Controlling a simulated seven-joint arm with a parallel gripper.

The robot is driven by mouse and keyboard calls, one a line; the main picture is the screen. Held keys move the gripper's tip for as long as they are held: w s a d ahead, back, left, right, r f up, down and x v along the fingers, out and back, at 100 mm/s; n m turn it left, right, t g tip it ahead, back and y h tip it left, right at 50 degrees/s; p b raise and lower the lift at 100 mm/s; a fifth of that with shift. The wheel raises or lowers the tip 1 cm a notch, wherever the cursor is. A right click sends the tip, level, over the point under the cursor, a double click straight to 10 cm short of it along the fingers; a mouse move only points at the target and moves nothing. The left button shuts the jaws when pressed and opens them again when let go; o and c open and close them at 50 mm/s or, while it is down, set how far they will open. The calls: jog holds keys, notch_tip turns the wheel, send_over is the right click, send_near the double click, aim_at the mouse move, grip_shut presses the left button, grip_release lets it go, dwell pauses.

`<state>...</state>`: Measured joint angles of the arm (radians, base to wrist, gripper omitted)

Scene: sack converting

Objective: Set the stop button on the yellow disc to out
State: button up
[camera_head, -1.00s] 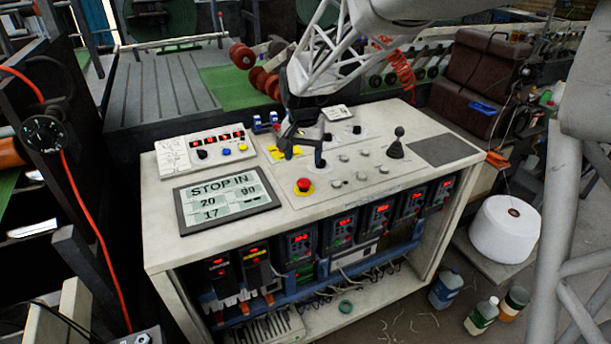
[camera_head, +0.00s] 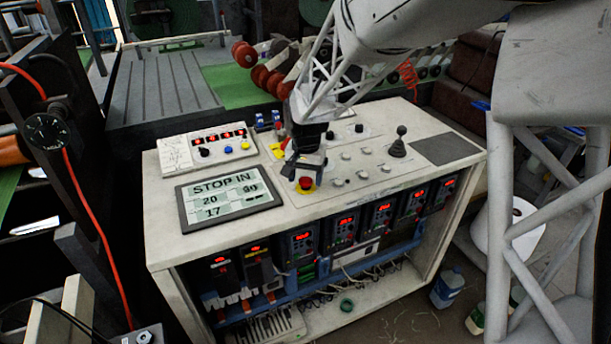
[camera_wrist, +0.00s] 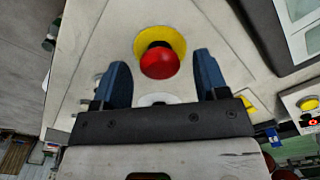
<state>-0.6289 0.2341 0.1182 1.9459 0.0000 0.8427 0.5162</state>
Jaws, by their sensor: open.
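The red stop button (camera_head: 305,183) sits on a yellow disc (camera_head: 307,189) on the sloping console top, right of the display. The display (camera_head: 229,196) reads "STOP IN". My gripper (camera_head: 304,170) is just above and behind the button in the head view, pointing down. In the wrist view, the red button (camera_wrist: 160,62) and its yellow disc (camera_wrist: 166,38) lie ahead of and between my gripper's two blue-grey fingers (camera_wrist: 160,80). The fingers are apart and empty. I cannot tell whether they reach down to the button's height.
A black joystick (camera_head: 399,143) stands to the right on the console. Several small knobs (camera_head: 346,156) lie right of my gripper. A small panel with coloured buttons (camera_head: 216,146) stands at the back left. Drives fill the shelf below.

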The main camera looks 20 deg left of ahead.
aim_at(306, 179)
grip_shut()
jog(key=shift+r, duration=0.6)
grip_release()
dwell(0.4)
notch_tip(306, 179, up, 8)
dwell(0.7)
jog(key=shift+d+f, duration=0.1)
